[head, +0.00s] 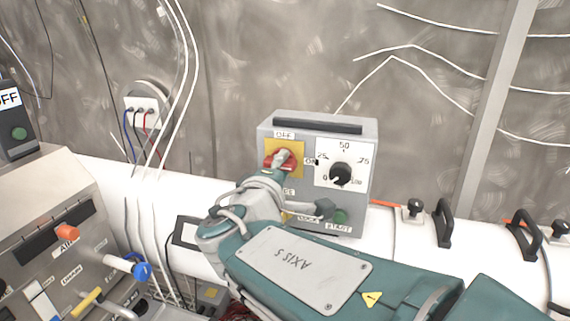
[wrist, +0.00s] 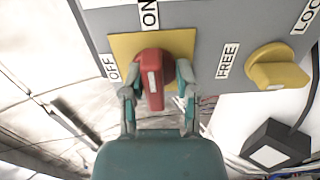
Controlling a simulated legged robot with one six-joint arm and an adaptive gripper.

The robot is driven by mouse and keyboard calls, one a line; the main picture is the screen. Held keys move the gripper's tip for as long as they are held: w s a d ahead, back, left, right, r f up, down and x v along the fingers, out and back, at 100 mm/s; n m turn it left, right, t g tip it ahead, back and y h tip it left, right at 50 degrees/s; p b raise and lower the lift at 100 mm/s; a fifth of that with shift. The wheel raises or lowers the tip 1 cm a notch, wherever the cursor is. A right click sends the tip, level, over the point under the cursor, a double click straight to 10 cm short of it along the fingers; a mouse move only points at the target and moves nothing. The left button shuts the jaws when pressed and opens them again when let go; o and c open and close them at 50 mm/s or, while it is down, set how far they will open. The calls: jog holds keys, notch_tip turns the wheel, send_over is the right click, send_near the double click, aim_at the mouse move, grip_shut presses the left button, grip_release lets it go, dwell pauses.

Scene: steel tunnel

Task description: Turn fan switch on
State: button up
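The fan switch is a red rotary handle (wrist: 153,80) on a yellow plate (wrist: 122,47) on the grey control box (head: 367,130). In the wrist view, its handle lies in line with the ON label (wrist: 150,14); the OFF label (wrist: 110,66) is to its left. My gripper (wrist: 156,88) has one finger on each side of the handle, with a gap visible at the right finger. In the head view, the red switch (head: 270,161) is partly covered by my gripper (head: 281,160).
The same box carries a black dial (head: 341,173), a green START button (head: 340,216) and a yellow FREE/LOCK knob (wrist: 278,70), close to my gripper. A white pipe (head: 420,229) with black handles runs behind. Another panel (head: 62,215) with knobs stands at left.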

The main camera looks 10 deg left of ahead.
jog(key=shift+r, duration=0.1)
jog(key=shift+s, duration=0.15)
jog(key=s+a, duration=0.1)
jog(key=s, duration=1)
jog(key=shift+s, duration=0.35)
jog(key=w+d+f+m+g+h, duration=0.1)
jog(key=d+f+m+g+h, duration=0.25)
jog(key=d, duration=0.55)
jog(key=w+d+f+m+g+h, duration=0.1)
jog(key=d+f+m+g, duration=0.25)
jog(key=d+f, duration=0.4)
jog(key=s+d+f+m+g+y, duration=0.5)
jog(key=s+d+f+m+y, duration=0.1)
jog(key=s+d+m, duration=0.3)
jog(key=shift+s+d+f+m, duration=0.35)
jog(key=shift+d+f+m, duration=0.15)
jog(key=shift+d, duration=0.7)
